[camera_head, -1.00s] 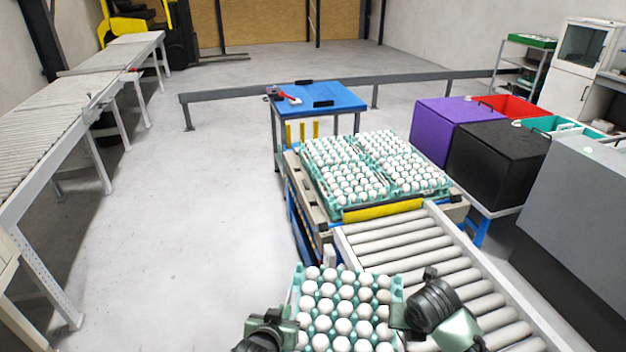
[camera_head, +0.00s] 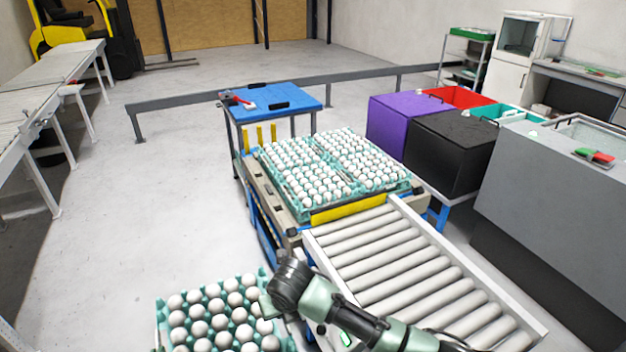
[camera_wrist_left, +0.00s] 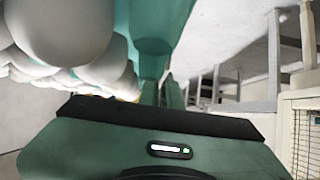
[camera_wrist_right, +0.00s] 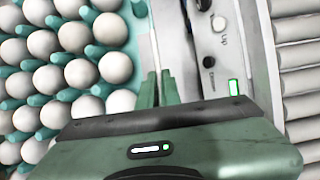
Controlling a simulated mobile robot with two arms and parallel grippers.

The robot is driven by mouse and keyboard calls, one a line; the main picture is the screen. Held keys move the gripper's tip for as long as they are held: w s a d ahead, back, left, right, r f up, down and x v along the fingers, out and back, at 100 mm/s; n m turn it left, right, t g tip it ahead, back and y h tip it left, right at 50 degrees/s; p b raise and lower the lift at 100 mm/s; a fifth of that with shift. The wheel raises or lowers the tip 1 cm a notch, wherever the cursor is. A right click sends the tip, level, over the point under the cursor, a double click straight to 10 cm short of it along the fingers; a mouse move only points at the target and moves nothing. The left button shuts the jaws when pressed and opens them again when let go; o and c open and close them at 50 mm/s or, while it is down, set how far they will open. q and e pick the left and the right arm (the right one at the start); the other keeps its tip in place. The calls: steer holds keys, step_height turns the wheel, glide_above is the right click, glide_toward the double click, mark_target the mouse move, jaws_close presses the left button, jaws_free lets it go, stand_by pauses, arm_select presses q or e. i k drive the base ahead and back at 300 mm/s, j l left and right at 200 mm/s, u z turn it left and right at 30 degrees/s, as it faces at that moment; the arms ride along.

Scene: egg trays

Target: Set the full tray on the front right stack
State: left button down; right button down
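The full tray (camera_head: 162,325) is teal, filled with white eggs, and cut off by the bottom edge of the head view. My right gripper (camera_head: 266,304) is at its right edge; in the right wrist view its fingers (camera_wrist_right: 160,90) are closed on the tray rim. My left gripper is outside the head view. In the left wrist view its fingers (camera_wrist_left: 172,92) are close together at the teal tray edge, with eggs beside them. The front right stack (camera_head: 372,191) is at the near right of a block of egg-filled stacks, beyond the held tray.
The stacks stand on a platform with a yellow front bar (camera_head: 347,208). A roller conveyor (camera_head: 400,260) runs from it toward me. A blue table (camera_head: 285,100) stands behind. Black (camera_head: 450,150) and purple (camera_head: 395,125) bins are to the right. Open floor lies left.

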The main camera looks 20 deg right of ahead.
mark_target(316, 180)
steer(key=i, duration=1.95)
steer(key=i+j, duration=0.15)
steer(key=i, duration=1.8)
steer(key=i+z, duration=0.1)
steer(key=z, duration=2.5)
